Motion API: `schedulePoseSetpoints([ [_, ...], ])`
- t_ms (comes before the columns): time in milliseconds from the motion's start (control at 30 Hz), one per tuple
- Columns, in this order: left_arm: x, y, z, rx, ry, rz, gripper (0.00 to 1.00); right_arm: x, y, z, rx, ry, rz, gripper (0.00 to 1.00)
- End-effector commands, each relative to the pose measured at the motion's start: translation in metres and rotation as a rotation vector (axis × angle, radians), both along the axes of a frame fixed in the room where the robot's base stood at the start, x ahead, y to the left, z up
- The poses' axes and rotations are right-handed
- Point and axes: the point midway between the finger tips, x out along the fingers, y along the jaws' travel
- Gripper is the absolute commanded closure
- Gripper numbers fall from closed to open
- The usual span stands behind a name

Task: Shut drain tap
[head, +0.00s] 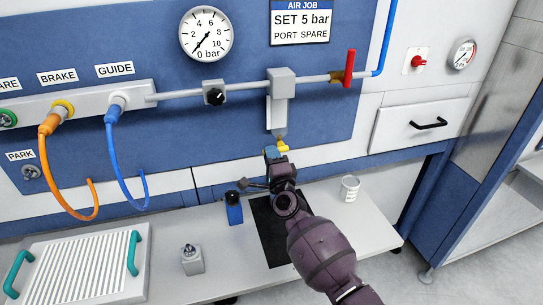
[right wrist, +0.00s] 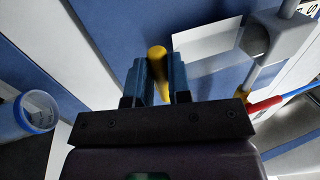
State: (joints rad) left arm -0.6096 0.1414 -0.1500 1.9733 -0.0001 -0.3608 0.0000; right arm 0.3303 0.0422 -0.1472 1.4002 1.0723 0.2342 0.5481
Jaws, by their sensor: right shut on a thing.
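The yellow drain tap (head: 283,149) is below the grey filter unit (head: 281,84) on the blue panel. My right gripper (head: 272,153) is at the tap, with its blue fingers beside the yellow part. In the right wrist view, the yellow tap handle (right wrist: 157,54) lies between the two fingers of the right gripper (right wrist: 159,82), which is shut on it. The lower part of the handle is partly hidden by the fingers. I cannot tell the tap's exact turn from these frames. My left gripper is in neither view.
A red-handled valve (head: 349,68) is to the right on the pipe, and a round gauge (head: 206,34) reads near 0 bar. Orange and blue hoses hang at left.

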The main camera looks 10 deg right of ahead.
Motion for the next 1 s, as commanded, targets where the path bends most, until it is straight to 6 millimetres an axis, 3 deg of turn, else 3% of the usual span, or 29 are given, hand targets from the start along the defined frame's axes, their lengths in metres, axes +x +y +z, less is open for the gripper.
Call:
schedulePoseSetpoints([
  [300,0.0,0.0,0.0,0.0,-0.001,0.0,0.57,0.0,0.0,-0.002,-0.008,0.004,0.0,1.0],
  [333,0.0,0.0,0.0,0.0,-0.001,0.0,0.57,0.0,0.0,-0.002,-0.007,0.004,0.0,0.77],
  [467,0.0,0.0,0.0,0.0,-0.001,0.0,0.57,0.0,0.0,-0.002,-0.006,0.003,0.0,0.57],
  [800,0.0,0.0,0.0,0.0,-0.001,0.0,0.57,-0.002,0.0,-0.002,-0.003,0.002,0.0,0.56],
  [1000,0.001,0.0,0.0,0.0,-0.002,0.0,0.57,-0.022,-0.001,-0.008,-0.002,0.004,0.0,0.56],
])
